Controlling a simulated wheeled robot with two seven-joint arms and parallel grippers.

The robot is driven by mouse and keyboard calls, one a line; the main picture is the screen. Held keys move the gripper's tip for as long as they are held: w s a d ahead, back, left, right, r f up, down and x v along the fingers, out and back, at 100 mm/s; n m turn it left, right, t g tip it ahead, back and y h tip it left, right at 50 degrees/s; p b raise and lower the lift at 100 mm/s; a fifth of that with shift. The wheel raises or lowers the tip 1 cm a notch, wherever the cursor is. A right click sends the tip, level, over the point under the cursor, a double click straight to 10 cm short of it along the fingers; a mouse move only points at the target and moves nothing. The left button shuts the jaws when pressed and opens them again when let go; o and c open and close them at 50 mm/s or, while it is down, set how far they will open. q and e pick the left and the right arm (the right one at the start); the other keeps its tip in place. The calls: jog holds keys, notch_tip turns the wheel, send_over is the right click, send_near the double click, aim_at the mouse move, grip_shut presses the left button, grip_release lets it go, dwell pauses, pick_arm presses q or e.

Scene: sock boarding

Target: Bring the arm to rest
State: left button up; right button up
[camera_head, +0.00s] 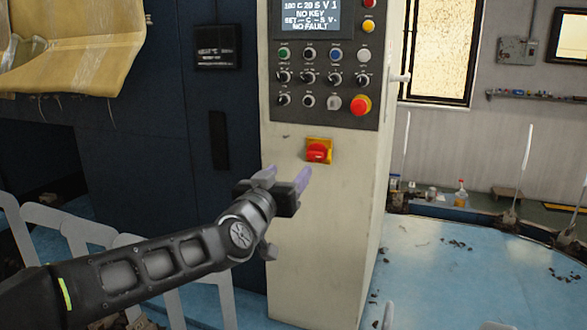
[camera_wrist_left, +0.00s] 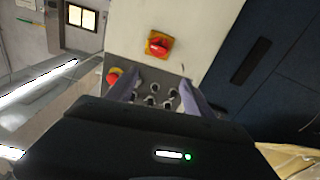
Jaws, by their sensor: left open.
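My left arm comes in from the lower left of the head view. My left gripper (camera_head: 287,178) is open and empty, its two purple-grey fingers pointing up toward the front of a cream control cabinet (camera_head: 320,240). It is just below and left of a red rotary switch on a yellow plate (camera_head: 318,151), apart from it as far as I can tell. In the left wrist view the fingers of the gripper (camera_wrist_left: 160,90) stand apart, and the red switch (camera_wrist_left: 158,44) shows beyond them. My right gripper is not in view.
The cabinet's control panel (camera_head: 325,90) has several knobs, a display and a red emergency button (camera_head: 361,105). A dark blue machine (camera_head: 130,160) stands to the left. Pale boards (camera_head: 45,225) stand at the lower left near my arm. A blue surface (camera_head: 450,270) with dark debris lies right.

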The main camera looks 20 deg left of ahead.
pick_arm(q)
jog(key=shift+s, duration=0.65)
jog(key=d+f+g+h, duration=0.15)
jog(key=d+f, duration=0.25)
jog(key=f, duration=0.6)
jog(key=d+f+g+h, duration=0.1)
jog(key=d+f+g, duration=0.3)
jog(key=f, duration=0.6)
jog(key=s+d+f+g, duration=0.2)
jog(key=s+f, duration=0.1)
jog(key=f, duration=0.7)
jog(key=s+d+f+g, duration=0.1)
jog(key=s+d+f, duration=0.15)
jog(key=f, duration=0.65)
jog(key=s+d+f+n+g, duration=0.1)
jog(key=s+f+g, duration=0.8)
jog(key=s+f, duration=1.6)
jog(key=s+d, duration=0.1)
jog(key=s, duration=0.2)
jog(key=shift+s+f+h, duration=0.35)
jog(key=shift+f, duration=0.05)
